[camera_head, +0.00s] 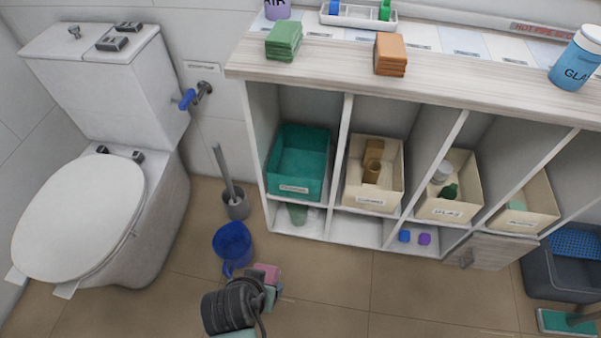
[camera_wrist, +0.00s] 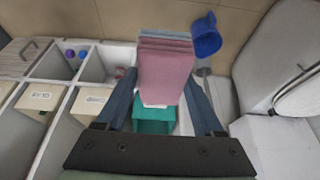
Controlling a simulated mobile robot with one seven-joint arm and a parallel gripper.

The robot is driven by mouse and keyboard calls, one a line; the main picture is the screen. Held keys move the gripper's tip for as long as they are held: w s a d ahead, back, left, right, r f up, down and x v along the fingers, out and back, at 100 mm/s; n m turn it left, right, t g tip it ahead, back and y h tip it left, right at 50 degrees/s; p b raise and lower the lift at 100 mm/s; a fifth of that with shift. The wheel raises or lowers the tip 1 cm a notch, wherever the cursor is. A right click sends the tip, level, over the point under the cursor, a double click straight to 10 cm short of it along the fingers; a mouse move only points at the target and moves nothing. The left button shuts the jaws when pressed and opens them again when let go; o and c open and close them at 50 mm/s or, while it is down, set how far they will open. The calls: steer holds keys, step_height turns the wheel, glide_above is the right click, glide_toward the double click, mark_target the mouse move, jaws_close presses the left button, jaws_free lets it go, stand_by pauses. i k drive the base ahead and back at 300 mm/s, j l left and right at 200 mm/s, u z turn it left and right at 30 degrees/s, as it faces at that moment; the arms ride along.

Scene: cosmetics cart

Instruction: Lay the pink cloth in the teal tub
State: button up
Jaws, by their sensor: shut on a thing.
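The pink cloth (camera_wrist: 166,78) is a thick folded stack with a grey-blue edge at its far end, held between the fingers of my gripper (camera_wrist: 163,104). In the head view the pink cloth (camera_head: 267,271) shows at the tip of my gripper (camera_head: 270,287), in front of the shelf unit and right of the blue bucket. The teal tub (camera_head: 318,172) stands in the leftmost upper compartment, with a label on its front. It looks empty. In the wrist view the teal tub (camera_wrist: 154,127) is partly hidden behind the cloth.
Cream bins (camera_head: 376,203) fill the compartments to the right. Dividers and the wooden top (camera_head: 335,63) bound the tub's compartment. Green (camera_head: 284,39) and orange (camera_head: 390,53) folded cloths lie on top. A blue bucket (camera_head: 232,244), toilet brush (camera_head: 236,205) and toilet (camera_head: 85,215) stand left.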

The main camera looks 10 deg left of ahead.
mark_target(298, 172)
steer(key=i, duration=1.45)
